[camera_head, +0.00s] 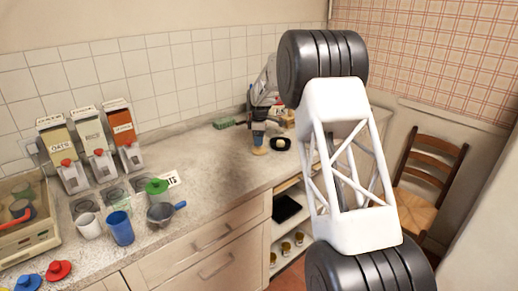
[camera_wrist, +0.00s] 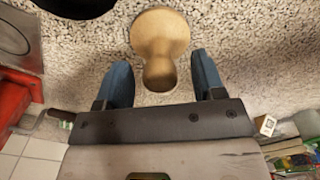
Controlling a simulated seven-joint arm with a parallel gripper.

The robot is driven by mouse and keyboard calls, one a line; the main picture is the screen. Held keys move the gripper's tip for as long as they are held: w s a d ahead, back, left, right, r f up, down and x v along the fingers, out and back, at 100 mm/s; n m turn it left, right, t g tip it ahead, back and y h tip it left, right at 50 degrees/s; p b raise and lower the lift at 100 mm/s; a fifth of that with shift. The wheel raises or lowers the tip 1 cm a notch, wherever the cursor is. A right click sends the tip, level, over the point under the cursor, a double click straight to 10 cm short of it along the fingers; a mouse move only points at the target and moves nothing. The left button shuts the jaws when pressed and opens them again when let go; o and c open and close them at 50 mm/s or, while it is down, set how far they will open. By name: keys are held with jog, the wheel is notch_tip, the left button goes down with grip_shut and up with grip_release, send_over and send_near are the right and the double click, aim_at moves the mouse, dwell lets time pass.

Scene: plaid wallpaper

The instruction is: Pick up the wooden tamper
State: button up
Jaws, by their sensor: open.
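The wooden tamper (camera_wrist: 160,40) is pale wood with a round knob and a narrower waist, and stands on the speckled counter in the wrist view. My gripper (camera_wrist: 160,68) is open, with one blue finger on each side of the tamper's narrow part. Gaps show between the fingers and the wood, so it is not gripped. In the head view the tamper (camera_head: 260,150) shows as a small tan shape just under my gripper (camera_head: 259,128), at the far part of the counter. My arm hides some of the area to the right.
A black ring-shaped item (camera_head: 281,144) lies right beside the tamper. A green sponge-like block (camera_head: 224,123) is by the wall. A red object (camera_wrist: 14,98) is at the wrist view's left. Dispensers, cups and a small pan (camera_head: 161,214) stand at left; the middle counter is clear.

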dwell(0.5)
jog(key=c, duration=1)
jog(key=shift+c, duration=0.2)
jog(key=shift+r, duration=0.15)
jog(key=shift+r, duration=1.75)
jog(key=s+d+r, duration=0.1)
jog(key=s+d, duration=0.3)
jog(key=s, duration=1.1)
jog(key=shift+s+r, duration=0.15)
jog(key=shift+s, duration=0.05)
